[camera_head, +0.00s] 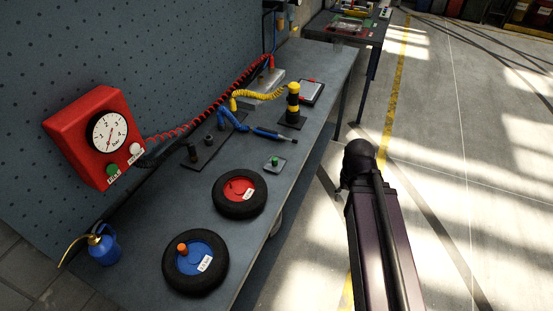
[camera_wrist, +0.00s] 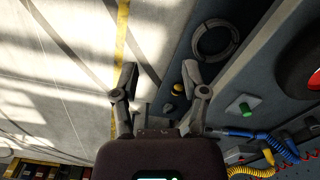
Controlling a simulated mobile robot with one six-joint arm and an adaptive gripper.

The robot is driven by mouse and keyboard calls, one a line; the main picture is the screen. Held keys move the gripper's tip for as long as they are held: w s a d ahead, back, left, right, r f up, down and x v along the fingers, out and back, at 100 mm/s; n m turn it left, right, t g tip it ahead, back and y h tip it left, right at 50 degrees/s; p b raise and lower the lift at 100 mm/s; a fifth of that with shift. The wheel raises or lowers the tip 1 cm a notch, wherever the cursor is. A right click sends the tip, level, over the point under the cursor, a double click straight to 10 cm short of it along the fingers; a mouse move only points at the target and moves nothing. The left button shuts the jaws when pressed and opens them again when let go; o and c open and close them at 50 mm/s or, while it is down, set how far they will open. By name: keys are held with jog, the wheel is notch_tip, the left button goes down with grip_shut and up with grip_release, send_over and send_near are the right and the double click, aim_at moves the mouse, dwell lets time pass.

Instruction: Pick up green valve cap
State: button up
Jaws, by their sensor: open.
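The green valve cap (camera_head: 274,161) stands on a small pale plate on the bench, just beyond the red-hubbed wheel. In the wrist view the green cap (camera_wrist: 244,106) is right of my gripper (camera_wrist: 160,70), on its pale plate. My gripper is open, with its two fingers spread apart and nothing between them. It is apart from the cap, out to the side of the bench. In the head view my arm is right of the bench, over the floor; the fingers cannot be made out there.
The bench (camera_head: 140,276) carries a red-hubbed wheel (camera_head: 239,193), a blue-hubbed wheel (camera_head: 196,262) with an orange cap, a blue hose tool (camera_head: 262,131) and a yellow-black post (camera_head: 292,103). A red gauge box (camera_head: 92,135) hangs on the wall. The floor at right is clear.

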jog(key=shift+o, duration=1.3)
jog(key=shift+w+a, duration=0.15)
jog(key=shift+w, duration=0.25)
notch_tip(320, 180, up, 2)
jog(key=n+p, duration=0.2)
jog(key=n, duration=0.3)
send_over(275, 158)
jog(key=shift+w, duration=0.15)
notch_tip(275, 158, down, 8)
jog(key=b, duration=0.8)
jog(key=shift+f, duration=0.2)
